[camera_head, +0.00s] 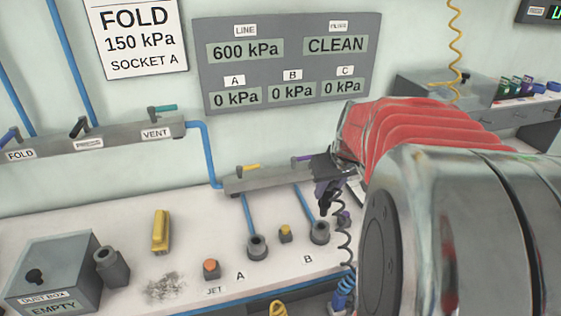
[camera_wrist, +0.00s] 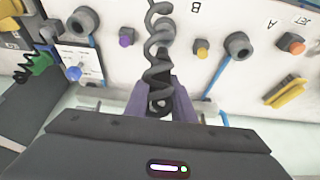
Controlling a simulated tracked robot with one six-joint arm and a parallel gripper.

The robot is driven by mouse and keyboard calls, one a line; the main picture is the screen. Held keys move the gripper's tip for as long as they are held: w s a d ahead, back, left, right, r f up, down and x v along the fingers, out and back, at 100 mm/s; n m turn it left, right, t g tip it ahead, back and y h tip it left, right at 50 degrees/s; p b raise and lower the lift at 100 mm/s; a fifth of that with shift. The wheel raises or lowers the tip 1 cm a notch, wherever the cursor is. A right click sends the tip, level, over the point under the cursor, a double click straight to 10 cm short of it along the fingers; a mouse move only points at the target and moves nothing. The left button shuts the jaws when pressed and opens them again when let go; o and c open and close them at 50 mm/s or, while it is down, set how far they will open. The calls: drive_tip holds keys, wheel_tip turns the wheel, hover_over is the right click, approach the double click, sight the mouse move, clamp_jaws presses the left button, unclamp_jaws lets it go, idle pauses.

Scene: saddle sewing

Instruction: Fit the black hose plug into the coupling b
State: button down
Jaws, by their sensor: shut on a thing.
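My gripper (camera_head: 328,190) has dark purple fingers and is shut on the black hose plug (camera_head: 324,209), just above coupling B (camera_head: 319,232) in the head view. The plug points down at the coupling's mouth; I cannot tell whether they touch. In the wrist view my gripper (camera_wrist: 160,108) has the plug between its fingers, and the coiled black hose (camera_wrist: 158,50) rises in front, hiding most of coupling B. The hose also hangs right of the coupling in the head view (camera_head: 346,242).
Coupling A (camera_head: 257,247) and a yellow button (camera_head: 285,233) stand left of coupling B. A manifold (camera_head: 270,178) with yellow and purple levers runs behind. A grey dust box (camera_head: 52,275) and yellow block (camera_head: 160,231) sit farther left. The wrist view shows another grey coupling (camera_wrist: 83,22).

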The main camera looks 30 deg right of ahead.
sight(326, 198)
drive_tip(key=shift+f, duration=1.7)
drive_tip(key=shift+f, duration=2.2)
idle(1.3)
drive_tip(key=c, duration=1.4)
unclamp_jaws()
drive_tip(key=shift+c, duration=0.2)
drive_tip(key=shift+r, duration=0.1)
drive_tip(key=v, duration=1.3)
drive_tip(key=shift+s+r, duration=0.15)
drive_tip(key=shift+s, duration=0.05)
drive_tip(key=shift+a, duration=0.2)
